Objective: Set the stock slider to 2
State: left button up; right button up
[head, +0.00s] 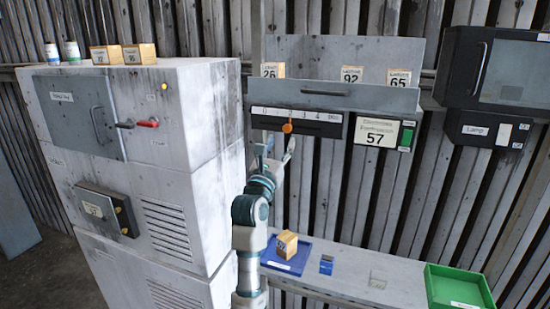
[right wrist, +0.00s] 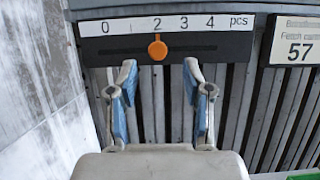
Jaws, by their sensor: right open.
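The stock slider is a dark strip (head: 327,130) below a grey shelf, with a white scale reading 0 to 4 pcs; the 1 is not legible. Its orange knob (head: 287,127) stands under the 2 in the right wrist view (right wrist: 157,48). My right gripper (head: 276,152) is open and empty just below the strip. In the right wrist view its two fingers (right wrist: 160,75) are spread to either side below the knob, apart from it. My left gripper is not in view.
A label reading 57 (head: 376,132) with a green part hangs right of the slider. Boxes 26, 92 and 65 (head: 398,77) stand on the shelf. Below are a blue tray (head: 297,262) with a box and a green bin (head: 460,286). A grey cabinet (head: 185,120) stands left.

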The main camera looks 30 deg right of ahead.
jog(key=v, duration=0.5)
jog(key=shift+s+f, duration=0.2)
jog(key=shift+s, duration=0.2)
jog(key=shift+w+f, duration=0.1)
